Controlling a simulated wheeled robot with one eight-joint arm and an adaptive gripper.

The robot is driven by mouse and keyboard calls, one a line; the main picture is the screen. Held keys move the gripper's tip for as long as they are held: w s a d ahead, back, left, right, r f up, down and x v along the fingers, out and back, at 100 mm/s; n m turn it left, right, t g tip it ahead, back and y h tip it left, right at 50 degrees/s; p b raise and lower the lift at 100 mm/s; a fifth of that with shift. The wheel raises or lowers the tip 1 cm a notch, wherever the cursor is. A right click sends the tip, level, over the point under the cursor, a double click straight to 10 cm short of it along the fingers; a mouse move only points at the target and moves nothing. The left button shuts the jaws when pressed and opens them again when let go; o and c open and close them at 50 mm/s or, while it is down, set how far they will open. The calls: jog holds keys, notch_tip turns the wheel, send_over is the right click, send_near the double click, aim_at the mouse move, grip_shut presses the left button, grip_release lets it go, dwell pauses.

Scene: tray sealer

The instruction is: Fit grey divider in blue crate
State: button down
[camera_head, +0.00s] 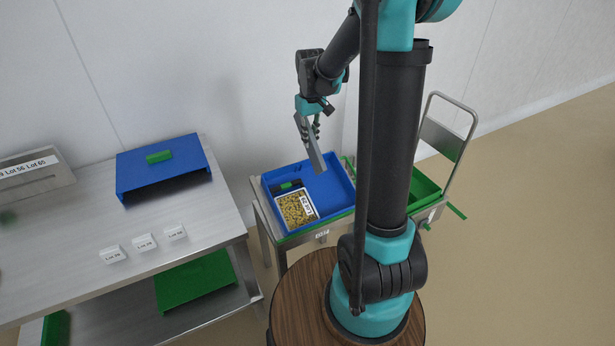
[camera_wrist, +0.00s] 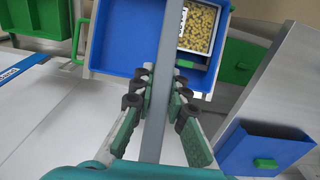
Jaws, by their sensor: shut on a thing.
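My gripper (camera_head: 312,122) is shut on the grey divider (camera_head: 315,156), a long thin plate that hangs steeply tilted below the fingers. In the wrist view my gripper (camera_wrist: 160,78) has its fingers on both sides of the divider (camera_wrist: 168,40), which runs lengthwise across the blue crate (camera_wrist: 115,42). The blue crate (camera_head: 336,195) is open and stands on a small metal stand. The divider appears above it; whether its lower end touches the crate I cannot tell. A tray of yellowish pieces (camera_head: 293,212) with a white label lies in one part of the crate.
A dark item with green (camera_head: 288,187) lies behind the tray in the crate. A metal table (camera_head: 70,235) at left bears a blue box with a green handle (camera_head: 160,157) and white label cards (camera_head: 144,242). A green container (camera_head: 424,188) stands right of the crate.

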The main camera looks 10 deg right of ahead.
aim_at(310, 157)
notch_tip(310, 157, down, 15)
jog(key=shift+r, duration=0.2)
dwell(0.3)
jog(key=shift+f, duration=0.6)
jog(key=c, duration=1.5)
grip_release()
notch_tip(310, 157, up, 12)
jog(key=shift+r, duration=0.15)
jog(key=shift+s+d+r, duration=0.1)
jog(key=shift+s+r, duration=0.05)
jog(key=shift+r, duration=0.3)
jog(key=s+d+f+m+t, duration=0.1)
jog(key=s+d+t, duration=0.1)
jog(key=s, duration=0.9)
jog(key=s+d+f+m+t, duration=0.1)
jog(key=s+d+m+t, duration=0.1)
jog(key=s, duration=0.8)
jog(key=shift+s+f+m, duration=0.3)
jog(key=shift+s, duration=0.05)
